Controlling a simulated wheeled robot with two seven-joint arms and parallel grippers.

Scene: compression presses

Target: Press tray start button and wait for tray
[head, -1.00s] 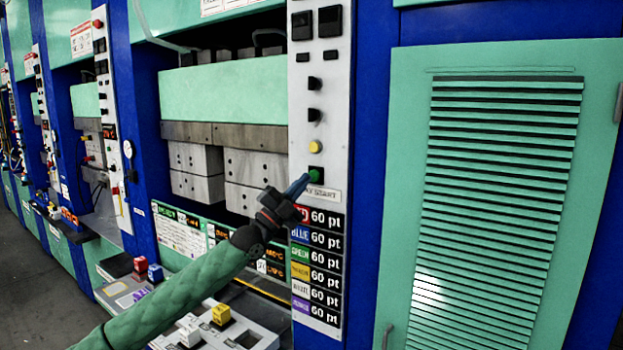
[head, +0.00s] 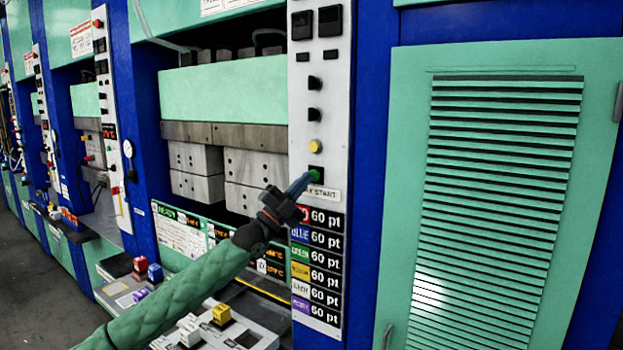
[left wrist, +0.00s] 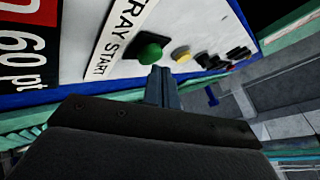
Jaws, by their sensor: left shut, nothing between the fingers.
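The green tray start button (head: 316,174) is on the white control panel (head: 320,95), above a label that reads "START". My left gripper (head: 302,184) is shut and empty, with its blue-grey fingertips at the button's left side in the head view. In the left wrist view the green button (left wrist: 151,47) stands out from the panel beside the "TRAY START" label (left wrist: 122,40). The shut fingertips (left wrist: 162,72) are very close to it there; I cannot tell whether they touch it. My right gripper is not in view.
A yellow button (head: 315,146) and black knobs sit above the green one. A points list (head: 318,265) is below it. The press blocks (head: 255,185) are to the left. A green louvred door (head: 500,200) is on the right. Coloured cubes (head: 221,314) stand on a low console.

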